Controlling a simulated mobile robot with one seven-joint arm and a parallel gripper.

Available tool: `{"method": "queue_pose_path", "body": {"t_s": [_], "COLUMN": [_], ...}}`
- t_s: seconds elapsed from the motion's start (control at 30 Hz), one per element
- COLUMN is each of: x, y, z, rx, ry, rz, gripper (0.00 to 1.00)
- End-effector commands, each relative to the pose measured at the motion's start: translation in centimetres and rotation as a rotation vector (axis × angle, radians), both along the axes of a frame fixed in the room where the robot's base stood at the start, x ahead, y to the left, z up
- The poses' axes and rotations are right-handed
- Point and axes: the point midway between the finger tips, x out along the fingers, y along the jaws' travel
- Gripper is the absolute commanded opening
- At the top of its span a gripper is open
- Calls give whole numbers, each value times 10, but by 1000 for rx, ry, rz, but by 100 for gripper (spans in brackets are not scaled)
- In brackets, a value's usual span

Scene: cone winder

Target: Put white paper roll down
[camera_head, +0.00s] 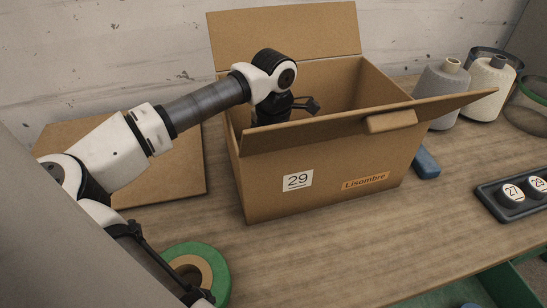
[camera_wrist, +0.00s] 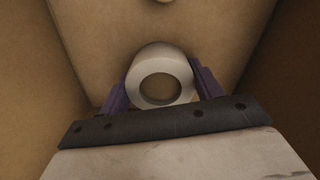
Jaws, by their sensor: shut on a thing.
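The white paper roll (camera_wrist: 160,60) shows end-on in the wrist view as a pale ring around an open core. My gripper (camera_wrist: 160,82) is shut on it, with one purple finger at each side. In the head view my gripper (camera_head: 296,108) is inside the open cardboard box (camera_head: 330,185), low behind its front wall. The roll is hidden there by the box. The wrist view shows brown cardboard walls on both sides and a cardboard surface beyond the roll. I cannot tell whether the roll touches the box floor.
The box flaps (camera_head: 285,30) stand open. A grey yarn cone (camera_head: 442,92) and a white yarn cone (camera_head: 487,88) stand to its right. A green ring (camera_head: 213,262) lies in front at left. A dark tray (camera_head: 508,208) holds pieces marked 27 and 29. Bare wooden table lies in front.

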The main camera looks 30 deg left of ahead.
Motion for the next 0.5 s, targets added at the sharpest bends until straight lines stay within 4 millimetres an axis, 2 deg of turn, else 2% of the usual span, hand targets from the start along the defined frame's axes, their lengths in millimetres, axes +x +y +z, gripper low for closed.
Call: {"method": "queue_pose_path", "body": {"t_s": [0.27,0.3,0.43,0.5], "x": [0,0,0,0], "y": [0,0,0,0], "z": [-4,-2,-1,-1], "rx": [0,0,0,0], "ry": [0,0,0,0], "rz": [0,0,0,0], "gripper": [40,70,86,86]}}
